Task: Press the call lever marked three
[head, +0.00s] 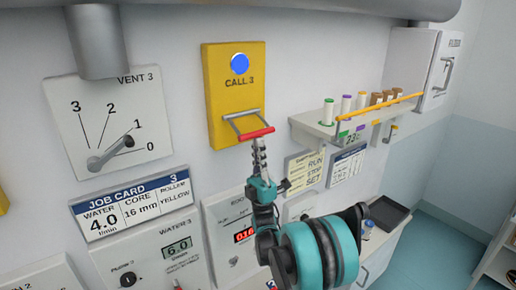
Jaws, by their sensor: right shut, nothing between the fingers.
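A yellow wall box marked CALL 3 (218,97) hangs in the upper middle of the head view. A round blue light or button (239,62) sits at its top. The call lever (258,134), a red bar on grey arms, sticks out near the box's lower edge. My right gripper (257,146) is shut and empty, pointing up, with its fingertips right under the red bar. Whether they touch the bar I cannot tell. My left gripper is not in view.
A dial marked VENT 3 (85,125) and a job card (135,209) are on the wall to the left. A dark tray (388,213) rests on the counter below. Overhead, a grey duct (280,8) crosses the top.

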